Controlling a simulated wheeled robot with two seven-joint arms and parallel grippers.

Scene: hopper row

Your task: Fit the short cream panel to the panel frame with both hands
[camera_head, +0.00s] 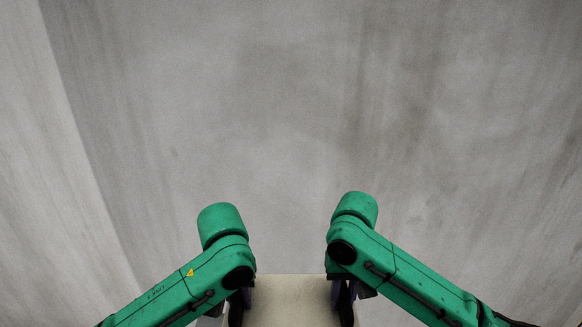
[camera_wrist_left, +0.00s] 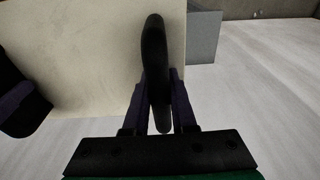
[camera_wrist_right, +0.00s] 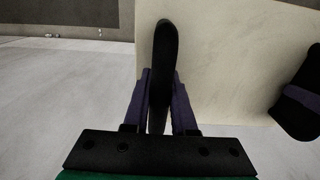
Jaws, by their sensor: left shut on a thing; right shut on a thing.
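The short cream panel (camera_head: 292,302) shows at the bottom middle of the head view, between my two arms. My left gripper (camera_head: 238,305) is shut on its left edge, and the panel fills much of the left wrist view (camera_wrist_left: 85,55). My right gripper (camera_head: 343,300) is shut on its right edge, and the panel also fills the right side of the right wrist view (camera_wrist_right: 230,60). Each wrist view shows the opposite gripper across the panel. The panel's lower part is cut off in the head view. I cannot make out the panel frame for certain.
A flat grey piece (camera_wrist_left: 204,36) stands just beyond the panel's edge in the left wrist view; I cannot tell what it is. A darker grey wall or structure (camera_wrist_right: 60,15) with small bits at its foot shows in the right wrist view. The floor ahead (camera_head: 290,120) is bare.

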